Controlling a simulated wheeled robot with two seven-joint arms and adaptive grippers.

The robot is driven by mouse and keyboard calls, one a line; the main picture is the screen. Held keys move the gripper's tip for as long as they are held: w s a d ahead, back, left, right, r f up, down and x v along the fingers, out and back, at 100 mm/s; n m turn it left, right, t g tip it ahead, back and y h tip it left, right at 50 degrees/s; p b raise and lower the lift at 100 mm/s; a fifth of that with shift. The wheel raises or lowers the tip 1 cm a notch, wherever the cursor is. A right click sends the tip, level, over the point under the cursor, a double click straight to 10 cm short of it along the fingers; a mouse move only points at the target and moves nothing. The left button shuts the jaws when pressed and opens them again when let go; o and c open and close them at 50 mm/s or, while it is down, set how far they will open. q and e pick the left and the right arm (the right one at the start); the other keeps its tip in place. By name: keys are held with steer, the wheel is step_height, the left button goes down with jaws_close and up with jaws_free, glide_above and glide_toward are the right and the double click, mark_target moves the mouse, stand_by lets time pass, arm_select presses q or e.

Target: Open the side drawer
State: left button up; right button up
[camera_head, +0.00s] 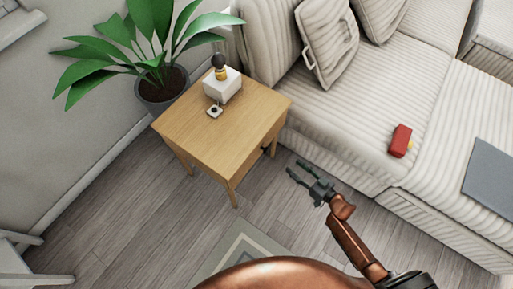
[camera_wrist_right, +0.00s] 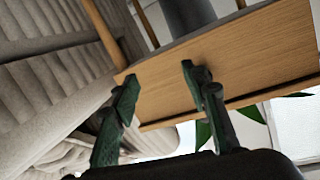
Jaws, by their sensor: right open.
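A small wooden side table (camera_head: 222,132) stands between the plant and the sofa. Its top and legs show in the head view, but I cannot make out a drawer front or handle there. In the right wrist view a broad wooden panel of the table (camera_wrist_right: 235,65) lies beyond the fingers, with no clear handle. My right gripper (camera_head: 296,169) is open and empty, just right of the table and apart from it. Its two green-grey fingers also show spread in the right wrist view (camera_wrist_right: 160,86). My left gripper is not in view.
A white box (camera_head: 223,88) with a small item on top and a small white object (camera_head: 214,111) are on the table. A potted plant (camera_head: 163,82) stands behind. The sofa (camera_head: 345,110) holds a red object (camera_head: 400,141). Floor (camera_head: 150,200) is clear in front.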

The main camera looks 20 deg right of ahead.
arm_select(q)
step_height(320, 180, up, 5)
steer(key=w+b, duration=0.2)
steer(key=b, duration=0.1)
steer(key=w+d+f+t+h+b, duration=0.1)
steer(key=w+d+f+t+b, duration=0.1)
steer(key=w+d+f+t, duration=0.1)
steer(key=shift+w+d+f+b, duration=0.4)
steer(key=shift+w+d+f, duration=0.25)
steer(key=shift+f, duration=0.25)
arm_select(e)
steer(key=w+a+r+n+y, duration=0.2)
steer(key=w+a+r+y, duration=0.2)
steer(key=w+a+r, duration=0.2)
steer(key=w+a, duration=0.2)
steer(key=a, duration=0.2)
steer(key=shift+w+a, duration=0.15)
steer(key=shift+w, duration=0.15)
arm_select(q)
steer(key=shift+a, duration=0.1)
arm_select(e)
steer(key=shift+c, duration=0.6)
